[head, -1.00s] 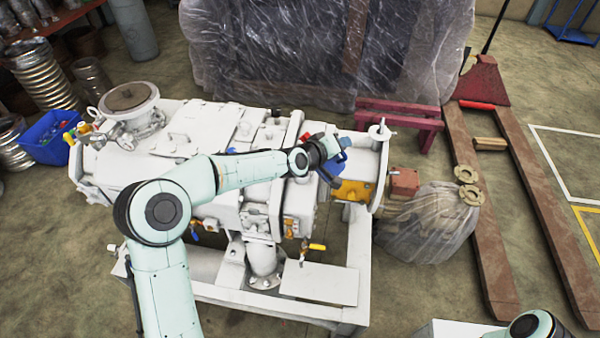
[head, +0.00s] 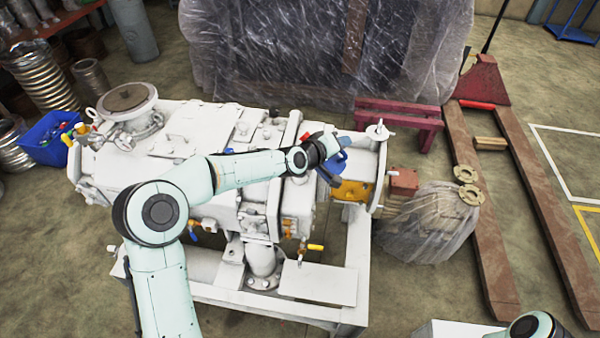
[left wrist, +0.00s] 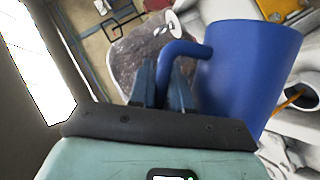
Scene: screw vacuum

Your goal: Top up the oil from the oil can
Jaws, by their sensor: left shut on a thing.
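The blue oil can (left wrist: 240,65) fills the right of the left wrist view, with its curved handle (left wrist: 185,48) towards the fingers. My left gripper (left wrist: 160,85) is shut on the handle. In the head view the left gripper (head: 330,162) is above the right part of the white screw vacuum pump (head: 165,175), and only a small part of the blue can (head: 342,160) shows beside it. The can's spout and the oil opening cannot be made out. A bit of my right arm shows at the bottom right; its gripper is out of view.
A plastic-wrapped block (head: 325,50) stands behind the pump. A red pallet jack (head: 485,85) and a bagged bundle (head: 430,225) are to the right. A blue bin (head: 45,145) sits at the left. Yellow-handled valves (head: 316,247) stick out at the pump's front.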

